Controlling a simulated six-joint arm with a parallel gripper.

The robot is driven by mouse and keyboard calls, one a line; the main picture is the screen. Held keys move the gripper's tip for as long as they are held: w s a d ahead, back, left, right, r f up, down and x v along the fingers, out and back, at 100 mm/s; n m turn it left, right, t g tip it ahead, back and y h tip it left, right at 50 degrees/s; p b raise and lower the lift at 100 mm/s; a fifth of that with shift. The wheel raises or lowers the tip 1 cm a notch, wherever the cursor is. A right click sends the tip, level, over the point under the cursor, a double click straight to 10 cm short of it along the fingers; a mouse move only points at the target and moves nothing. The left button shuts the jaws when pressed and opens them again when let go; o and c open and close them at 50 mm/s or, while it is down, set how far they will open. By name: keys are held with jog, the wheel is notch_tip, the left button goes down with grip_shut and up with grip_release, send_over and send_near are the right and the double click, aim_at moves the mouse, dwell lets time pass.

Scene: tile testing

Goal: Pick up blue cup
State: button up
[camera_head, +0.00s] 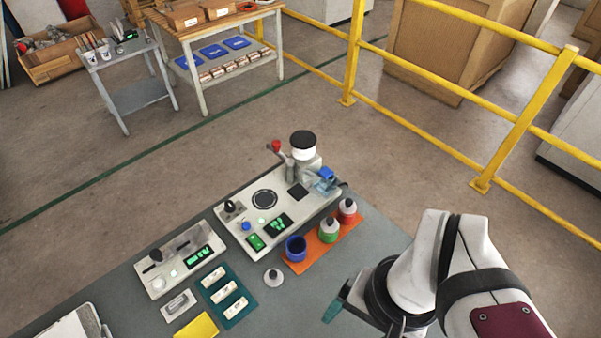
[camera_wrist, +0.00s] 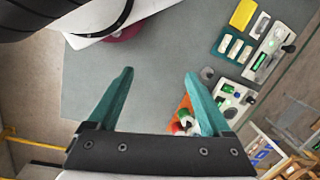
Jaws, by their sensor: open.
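The blue cup (camera_head: 295,248) stands upright on the left end of an orange tray (camera_head: 301,266) in the head view. On the same tray stand a green-marked bottle (camera_head: 329,231) and a red-marked bottle (camera_head: 347,211). My gripper (camera_wrist: 160,74) has its two teal fingers wide apart with nothing between the tips. In the head view one teal finger (camera_head: 334,309) shows below and right of the cup, apart from it. In the wrist view the orange tray (camera_wrist: 184,104) is partly behind the right finger, and I cannot make out the cup there.
A small grey-white knobbed weight (camera_head: 273,277) sits near the cup. A testing machine (camera_head: 262,238) stands behind the tray. A teal tray with white pieces (camera_head: 240,311), a yellow block (camera_head: 197,325) and a control box (camera_head: 182,262) are to the left.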

jog(key=shift+o, duration=0.8)
jog(key=m+h, duration=0.2)
jog(key=m, duration=1)
send_over(296, 245)
jog(key=s, duration=0.2)
notch_tip(296, 245, down, 4)
jog(key=shift+m, duration=0.5)
notch_tip(296, 245, down, 16)
jog(key=shift+d+r, duration=0.1)
jog(key=shift+d, duration=0.05)
grip_shut()
